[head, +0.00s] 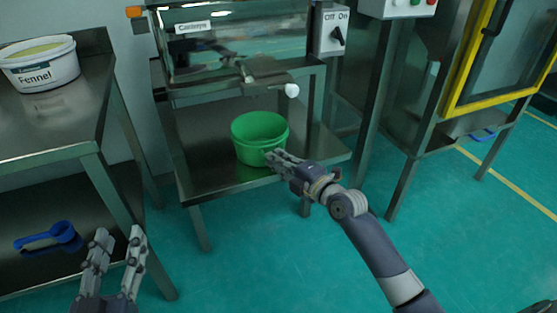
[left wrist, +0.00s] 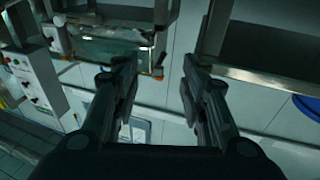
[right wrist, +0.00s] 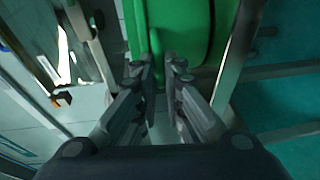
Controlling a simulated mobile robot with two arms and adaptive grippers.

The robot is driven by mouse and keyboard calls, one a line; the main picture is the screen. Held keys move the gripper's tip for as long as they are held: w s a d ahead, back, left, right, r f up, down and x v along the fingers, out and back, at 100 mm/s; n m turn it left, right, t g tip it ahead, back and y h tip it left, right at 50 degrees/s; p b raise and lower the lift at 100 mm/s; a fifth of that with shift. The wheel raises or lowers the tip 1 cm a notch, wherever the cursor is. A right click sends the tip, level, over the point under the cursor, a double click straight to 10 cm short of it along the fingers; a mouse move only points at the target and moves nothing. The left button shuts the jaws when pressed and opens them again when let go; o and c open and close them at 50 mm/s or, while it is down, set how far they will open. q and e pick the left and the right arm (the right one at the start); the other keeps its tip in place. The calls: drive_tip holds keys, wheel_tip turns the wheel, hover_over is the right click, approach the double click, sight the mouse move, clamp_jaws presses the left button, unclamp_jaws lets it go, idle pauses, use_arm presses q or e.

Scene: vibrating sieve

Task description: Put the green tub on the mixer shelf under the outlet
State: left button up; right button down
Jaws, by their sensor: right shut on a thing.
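The green tub (head: 252,150) is upright on the metal mixer shelf (head: 212,181), near its front edge. It stands below and a little in front of the outlet (head: 262,76) with its white knob. My right gripper (head: 274,160) is at the tub's front right side. In the right wrist view the fingers (right wrist: 165,72) are shut on the wall of the green tub (right wrist: 182,28). The tub looks empty inside, as far as its rim lets me see. My left gripper (head: 118,244) is open and empty, in front of the left table.
A white Fennel tub (head: 40,66) stands on the left table (head: 62,126). A blue scoop (head: 50,236) lies on that table's lower shelf. A switch box (head: 333,30) is beside the mixer. A yellow-framed machine (head: 462,80) stands at right. The floor between is clear.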

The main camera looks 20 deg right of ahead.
use_arm(q)
drive_tip(key=shift+r+t, duration=0.3)
drive_tip(key=shift+r, duration=0.1)
drive_tip(key=shift+r, duration=0.25)
drive_tip(key=shift+r, duration=0.1)
drive_tip(key=shift+s+d+r+t, duration=0.1)
drive_tip(key=shift+r+t, duration=0.15)
drive_tip(key=shift+t, duration=0.05)
drive_tip(key=shift+s+r+t+h+b, duration=0.25)
drive_tip(key=shift+r+t+b, duration=0.2)
drive_tip(key=shift+r, duration=0.3)
drive_tip(key=shift+d+r, duration=0.1)
drive_tip(key=shift+r, duration=0.15)
drive_tip(key=shift+r+t, duration=0.15)
drive_tip(key=shift+t, duration=0.1)
drive_tip(key=shift+h, duration=0.25)
